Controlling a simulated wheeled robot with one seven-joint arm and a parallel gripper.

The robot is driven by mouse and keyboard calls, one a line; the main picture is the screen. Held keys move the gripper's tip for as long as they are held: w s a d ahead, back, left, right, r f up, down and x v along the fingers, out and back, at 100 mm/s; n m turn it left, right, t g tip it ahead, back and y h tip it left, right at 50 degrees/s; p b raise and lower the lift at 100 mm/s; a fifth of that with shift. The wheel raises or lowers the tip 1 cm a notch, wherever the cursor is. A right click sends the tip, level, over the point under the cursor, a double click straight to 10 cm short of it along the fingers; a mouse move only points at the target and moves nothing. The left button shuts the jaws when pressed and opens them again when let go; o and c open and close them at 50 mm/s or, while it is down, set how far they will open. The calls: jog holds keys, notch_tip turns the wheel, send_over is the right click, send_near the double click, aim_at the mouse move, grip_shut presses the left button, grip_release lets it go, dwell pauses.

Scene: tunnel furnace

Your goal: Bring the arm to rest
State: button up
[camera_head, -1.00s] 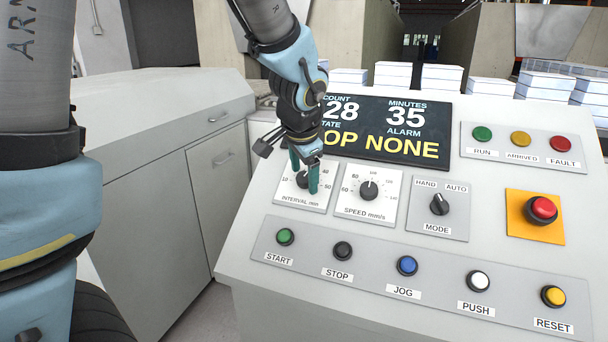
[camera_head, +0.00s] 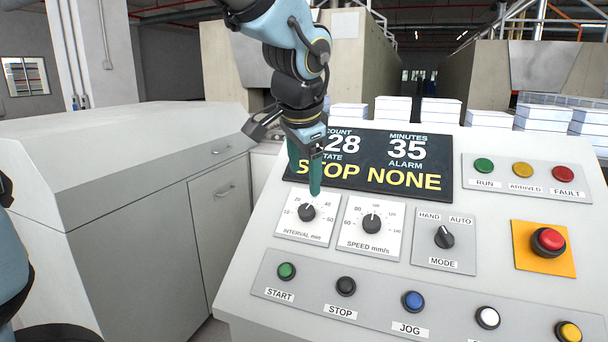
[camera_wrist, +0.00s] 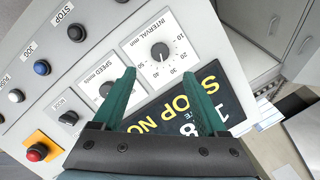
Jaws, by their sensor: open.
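My gripper (camera_head: 303,180) is above the upper left of the control panel, its teal fingers in front of the display's left edge. In the wrist view my gripper (camera_wrist: 160,98) has its two fingers apart with nothing between them. The interval knob (camera_head: 307,212) is just below the fingertips in the head view and fully visible. It also shows beyond the fingertips in the wrist view (camera_wrist: 160,51). The speed knob (camera_head: 371,223) is to its right. The display (camera_head: 400,160) reads 28, 35 minutes, STOP and alarm NONE, partly covered by my gripper.
The sloped panel (camera_head: 240,275) carries start (camera_head: 286,271), stop (camera_head: 345,286) and jog (camera_head: 412,301) buttons, a mode switch (camera_head: 444,236) and a red emergency button (camera_head: 548,241). A grey cabinet (camera_head: 130,235) stands at left. White stacked blocks (camera_head: 440,110) stand behind the panel.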

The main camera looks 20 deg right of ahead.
jog(key=a+f+n+g+y, duration=0.1)
jog(key=a+f+n, duration=0.6)
jog(key=a, duration=0.7)
jog(key=a+f+n+g+y, duration=0.1)
jog(key=a+f+n+g, duration=0.1)
jog(key=a+f+n, duration=0.6)
jog(key=a+f, duration=0.1)
jog(key=a, duration=0.5)
jog(key=shift+w+f, duration=0.2)
jog(key=shift+w, duration=0.1)
jog(key=shift+a, duration=0.1)
jog(key=shift+c, duration=0.3)
